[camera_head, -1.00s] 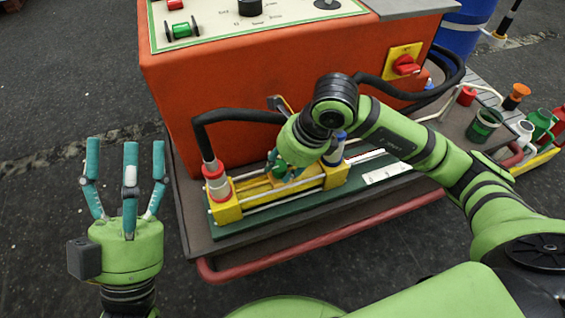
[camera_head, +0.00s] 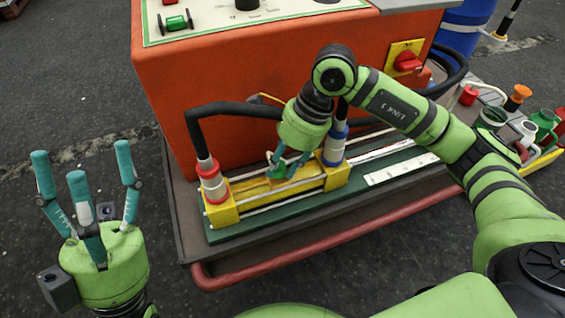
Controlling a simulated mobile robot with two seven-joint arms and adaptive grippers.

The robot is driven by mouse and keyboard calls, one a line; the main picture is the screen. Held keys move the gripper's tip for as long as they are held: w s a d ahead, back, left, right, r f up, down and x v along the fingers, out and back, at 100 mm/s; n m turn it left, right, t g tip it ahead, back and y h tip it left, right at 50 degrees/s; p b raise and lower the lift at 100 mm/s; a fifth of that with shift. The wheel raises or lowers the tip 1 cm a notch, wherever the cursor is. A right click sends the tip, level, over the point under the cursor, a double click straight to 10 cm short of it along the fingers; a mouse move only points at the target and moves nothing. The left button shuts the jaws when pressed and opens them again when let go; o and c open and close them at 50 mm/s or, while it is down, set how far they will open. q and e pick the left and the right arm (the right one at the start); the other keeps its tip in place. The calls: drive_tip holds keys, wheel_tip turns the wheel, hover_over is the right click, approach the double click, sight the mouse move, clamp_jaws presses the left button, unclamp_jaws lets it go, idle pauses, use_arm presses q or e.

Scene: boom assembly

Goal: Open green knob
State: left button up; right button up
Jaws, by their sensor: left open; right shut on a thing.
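A small green knob (camera_head: 276,171) sits on the yellow block assembly (camera_head: 223,212), between the red-and-white and blue-and-white hose fittings. My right gripper (camera_head: 286,166) points down over the assembly, its teal fingers shut on the green knob and partly hiding it. My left gripper (camera_head: 82,165) is open and empty, fingers up, over the floor left of the platform.
An orange cabinet (camera_head: 270,75) stands behind the assembly, with a panel on top and a red switch (camera_head: 406,61) at its right. A black hose (camera_head: 235,110) arches to the red-and-white fitting (camera_head: 211,181). Cups and cans stand at the right. A red rail (camera_head: 330,247) edges the platform.

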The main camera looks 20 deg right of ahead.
drive_tip(key=shift+w+a+r+n, duration=0.25)
drive_tip(key=shift+w+r+n, duration=0.05)
drive_tip(key=o, duration=1.1)
drive_tip(key=shift+f, duration=0.15)
drive_tip(key=shift+s, duration=0.1)
drive_tip(key=v, duration=1.2)
